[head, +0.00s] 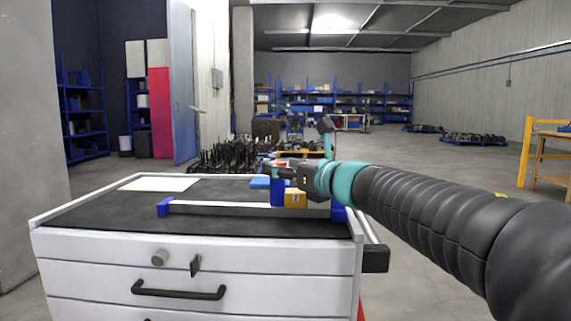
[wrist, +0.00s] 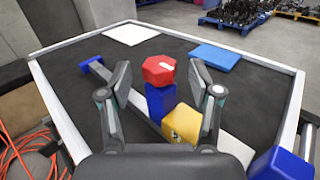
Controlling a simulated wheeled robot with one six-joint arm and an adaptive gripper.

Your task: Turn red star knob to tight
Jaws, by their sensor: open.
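The red star knob (wrist: 156,71) sits on top of a blue post (wrist: 160,101) in the wrist view. A short white mark shows on the knob's top, right of its middle. In the head view only a small bit of red shows near my gripper (head: 280,168). In the wrist view my gripper (wrist: 160,84) is open, with one finger on each side of the knob and visible gaps to it. A yellow block (wrist: 182,123) with a small dark mark on it is beside the post; it also shows in the head view (head: 295,198).
A grey bar (head: 225,209) with blue end blocks (head: 165,207) lies across the dark top of a white drawer cabinet (head: 190,255). A white sheet (wrist: 131,34) and a blue flat piece (wrist: 214,56) lie at the back. The cabinet top has a raised white rim.

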